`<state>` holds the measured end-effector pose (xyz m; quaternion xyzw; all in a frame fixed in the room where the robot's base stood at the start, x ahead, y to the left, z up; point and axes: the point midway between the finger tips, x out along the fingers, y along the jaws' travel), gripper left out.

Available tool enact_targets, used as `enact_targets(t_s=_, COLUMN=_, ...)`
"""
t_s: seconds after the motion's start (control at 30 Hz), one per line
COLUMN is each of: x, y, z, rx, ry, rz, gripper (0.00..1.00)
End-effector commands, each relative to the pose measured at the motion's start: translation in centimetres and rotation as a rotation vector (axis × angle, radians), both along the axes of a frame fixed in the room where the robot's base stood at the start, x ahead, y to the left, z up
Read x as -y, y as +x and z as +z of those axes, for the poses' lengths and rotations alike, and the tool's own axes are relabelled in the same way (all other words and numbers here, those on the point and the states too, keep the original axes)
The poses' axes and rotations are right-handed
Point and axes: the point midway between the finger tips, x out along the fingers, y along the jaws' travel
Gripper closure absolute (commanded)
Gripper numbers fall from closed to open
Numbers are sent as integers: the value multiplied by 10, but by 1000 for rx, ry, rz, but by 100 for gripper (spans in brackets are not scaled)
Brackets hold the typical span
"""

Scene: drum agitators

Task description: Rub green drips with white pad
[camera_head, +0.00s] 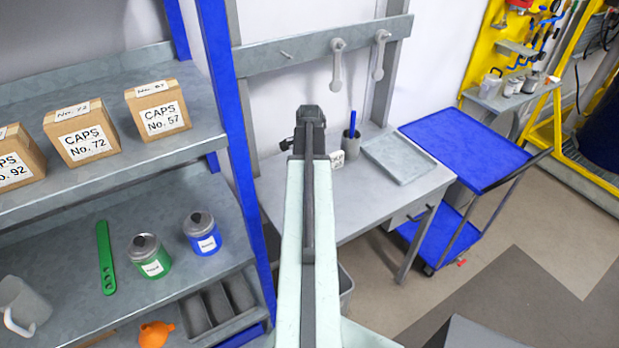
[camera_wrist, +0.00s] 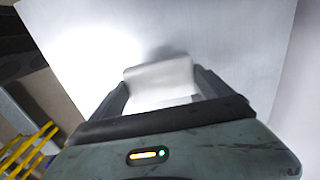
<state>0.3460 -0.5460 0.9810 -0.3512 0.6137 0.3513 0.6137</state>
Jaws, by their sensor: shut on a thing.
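My gripper (camera_wrist: 161,90) is shut on a white pad (camera_wrist: 160,78), which sits between its two dark fingers in the wrist view. A broad, bright white surface fills the background behind the pad; I cannot tell whether the pad touches it. In the head view, my gripper (camera_head: 310,116) is at the far end of my raised arm, in front of the wall and bench area. The pad is hidden there. No green drips show in either view.
Grey shelves at left hold cardboard boxes (camera_head: 158,109), a green jar (camera_head: 149,257), a blue jar (camera_head: 202,233) and a green spanner-like tool (camera_head: 105,258). A grey bench (camera_head: 375,208) carries a tray (camera_head: 398,157).

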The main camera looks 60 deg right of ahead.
Motion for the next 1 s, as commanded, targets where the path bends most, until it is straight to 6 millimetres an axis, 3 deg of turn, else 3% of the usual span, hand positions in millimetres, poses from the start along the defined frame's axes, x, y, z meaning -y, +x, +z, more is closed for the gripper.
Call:
enact_targets(t_s=0.03, x=0, y=0, z=12, rx=0, ry=0, rz=0, gripper=43)
enact_targets(t_s=0.1, x=0, y=0, z=15, rx=0, ry=0, rz=0, gripper=43)
enact_targets(t_s=0.43, x=0, y=0, z=15, rx=0, ry=0, rz=0, gripper=43)
enact_targets(t_s=0.7, x=0, y=0, z=44, rx=0, ry=0, rz=0, gripper=43)
enact_targets(t_s=1.0, x=0, y=0, z=42, rx=0, ry=0, rz=0, gripper=43)
